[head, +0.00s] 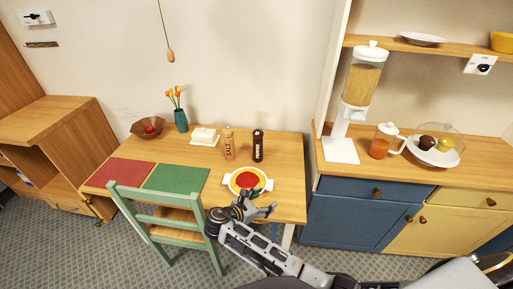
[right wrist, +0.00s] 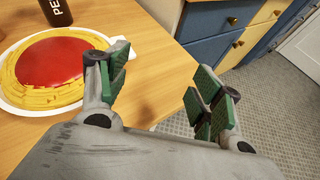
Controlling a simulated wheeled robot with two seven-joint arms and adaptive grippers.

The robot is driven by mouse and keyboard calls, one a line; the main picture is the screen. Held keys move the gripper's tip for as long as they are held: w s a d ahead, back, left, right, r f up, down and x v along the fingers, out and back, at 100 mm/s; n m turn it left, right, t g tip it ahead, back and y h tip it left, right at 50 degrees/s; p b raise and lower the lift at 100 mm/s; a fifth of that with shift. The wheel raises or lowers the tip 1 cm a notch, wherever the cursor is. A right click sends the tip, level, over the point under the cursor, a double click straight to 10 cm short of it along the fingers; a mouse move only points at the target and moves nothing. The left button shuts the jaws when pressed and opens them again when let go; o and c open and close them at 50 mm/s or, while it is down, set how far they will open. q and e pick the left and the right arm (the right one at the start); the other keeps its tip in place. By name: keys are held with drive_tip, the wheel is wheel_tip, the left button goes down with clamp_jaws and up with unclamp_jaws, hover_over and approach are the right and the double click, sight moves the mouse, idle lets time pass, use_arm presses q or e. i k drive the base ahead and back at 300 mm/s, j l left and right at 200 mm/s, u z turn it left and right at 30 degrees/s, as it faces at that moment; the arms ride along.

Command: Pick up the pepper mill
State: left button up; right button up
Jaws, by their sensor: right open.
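The pepper mill (head: 258,147) is dark brown with pale lettering and stands upright on the wooden table, right of the lighter salt mill (head: 229,144). In the right wrist view only the lower part of the pepper mill (right wrist: 57,12) shows at the top left, its top cut off. My right gripper (head: 263,204) is open and empty near the table's front right edge, in front of the plate and apart from the mill. In the right wrist view the spread fingers (right wrist: 155,82) have only table edge and floor between them. My left gripper is not in view.
A butter dish (head: 204,137), teal vase (head: 181,121), brown bowl (head: 147,128) and green mat (head: 177,180) share the table. A green chair (head: 150,216) stands in front; a blue cabinet (head: 352,215) is right.

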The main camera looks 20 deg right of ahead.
sight(258, 154)
drive_tip(key=i, duration=0.95)
